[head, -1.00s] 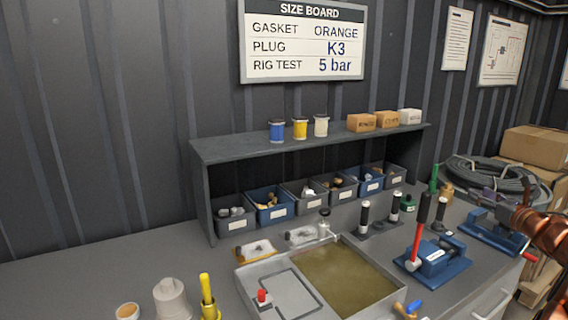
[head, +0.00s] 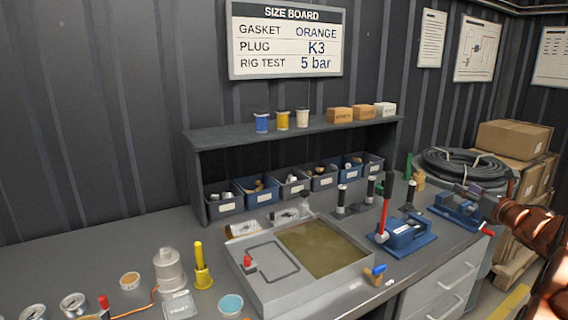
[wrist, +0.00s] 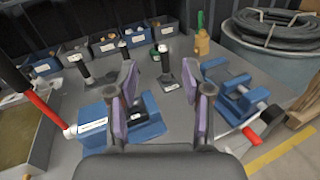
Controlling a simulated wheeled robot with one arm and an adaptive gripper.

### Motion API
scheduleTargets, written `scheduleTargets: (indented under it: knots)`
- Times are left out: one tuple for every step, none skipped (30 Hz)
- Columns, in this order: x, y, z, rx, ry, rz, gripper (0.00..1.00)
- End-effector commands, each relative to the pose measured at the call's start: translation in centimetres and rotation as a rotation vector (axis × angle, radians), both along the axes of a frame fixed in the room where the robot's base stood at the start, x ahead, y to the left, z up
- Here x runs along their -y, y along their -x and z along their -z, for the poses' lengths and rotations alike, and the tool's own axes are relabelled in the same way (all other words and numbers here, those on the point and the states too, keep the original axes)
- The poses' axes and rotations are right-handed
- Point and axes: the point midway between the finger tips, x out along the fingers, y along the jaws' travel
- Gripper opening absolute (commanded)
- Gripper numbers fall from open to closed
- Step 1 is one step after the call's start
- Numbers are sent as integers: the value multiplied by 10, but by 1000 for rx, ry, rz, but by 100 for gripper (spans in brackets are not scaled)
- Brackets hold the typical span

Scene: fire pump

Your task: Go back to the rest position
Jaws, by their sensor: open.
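My gripper (wrist: 163,110) is open in the wrist view, its two purple-padded fingers apart with nothing between them. It hangs above the bench's right part, between a blue pump with a red lever (wrist: 115,128) and a blue vise (wrist: 235,90). In the head view my copper-coloured arm enters from the right edge. The blue pump (head: 402,238) with its red lever upright stands right of the tray, and the blue vise (head: 455,208) sits at the bench's right end, partly by my gripper.
A metal tray (head: 350,277) of murky liquid sits mid-bench. A shelf (head: 290,132) with several bins stands behind. Black-handled tools (wrist: 163,62) stand beyond my gripper. A coiled hose (head: 460,165) and cardboard boxes (head: 514,140) are at the right. A size board (head: 286,40) hangs above.

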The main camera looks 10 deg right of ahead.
Motion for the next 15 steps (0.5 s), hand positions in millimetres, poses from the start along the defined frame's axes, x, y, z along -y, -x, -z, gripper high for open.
scheduleTargets:
  knots:
    - [-2,-2,-5,2,-20,13,50]
    - [-3,-4,-7,2,-37,22,50]
    - [-4,-6,-10,3,-59,37,50]
    - [-5,-8,-11,1,-78,48,50]
    - [-6,-11,-12,-1,-98,59,50]
    - [-8,-13,-14,0,-128,75,50]
    - [-10,-16,-16,-1,-150,86,50]
    - [-12,-18,-17,-1,-175,99,50]
    - [-14,-20,-19,-4,-209,119,50]
    - [-17,-22,-21,-3,-237,134,50]
    - [-21,-24,-23,-3,-265,147,50]
    - [-24,-27,-24,-5,-311,172,50]
    - [-28,-29,-25,-5,-348,191,50]
    - [-32,-31,-27,-5,-388,209,50]
    - [-39,-34,-28,-6,-447,242,50]
